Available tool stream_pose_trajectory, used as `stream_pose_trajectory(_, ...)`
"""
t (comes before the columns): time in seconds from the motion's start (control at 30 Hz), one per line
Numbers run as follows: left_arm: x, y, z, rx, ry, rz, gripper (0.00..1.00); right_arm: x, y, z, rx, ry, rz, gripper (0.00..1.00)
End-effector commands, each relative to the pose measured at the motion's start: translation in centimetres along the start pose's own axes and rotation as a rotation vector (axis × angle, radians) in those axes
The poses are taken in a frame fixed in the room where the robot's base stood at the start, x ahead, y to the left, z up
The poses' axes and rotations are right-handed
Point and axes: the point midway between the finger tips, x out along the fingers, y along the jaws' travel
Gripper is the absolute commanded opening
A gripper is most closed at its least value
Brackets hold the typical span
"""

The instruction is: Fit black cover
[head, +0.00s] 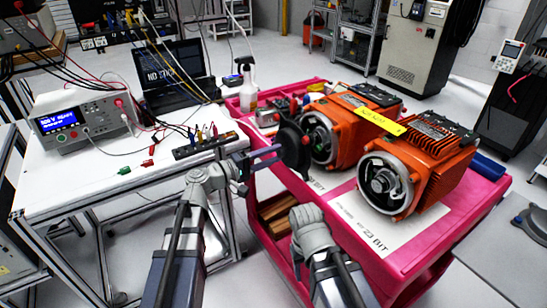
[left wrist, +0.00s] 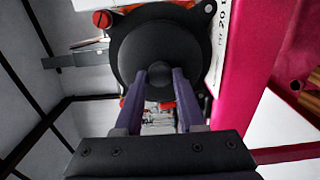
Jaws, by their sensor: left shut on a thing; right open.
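My left gripper (head: 272,155) is shut on the black cover (head: 291,146), a round dark disc held just left of the farther orange motor (head: 352,143). In the left wrist view, the purple fingers (left wrist: 160,80) pinch the central knob of the black cover (left wrist: 130,48). The farther motor's open round end shows beside the cover; I cannot tell whether they touch. The nearer orange motor (head: 436,150) has an open end with its inner parts showing. My right gripper (head: 304,215) is low, in front of the cart; its fingertips are hard to make out.
The motors stand on a pink cart (head: 452,228) with a raised rim and a white printed sheet (head: 372,226). A spray bottle (head: 248,88) stands behind. A white table (head: 62,182) with instruments and cables is at left.

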Motion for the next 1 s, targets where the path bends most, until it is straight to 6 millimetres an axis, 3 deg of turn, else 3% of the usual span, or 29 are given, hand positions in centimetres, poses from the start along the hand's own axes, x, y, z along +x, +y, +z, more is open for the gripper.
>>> stream_pose_trajectory(1.0, 6.4, 0.0, 0.0, 0.000, -0.003, -0.001, 0.00, 0.0, 0.0, 0.0, 0.000, 0.000, 0.000, 0.57)
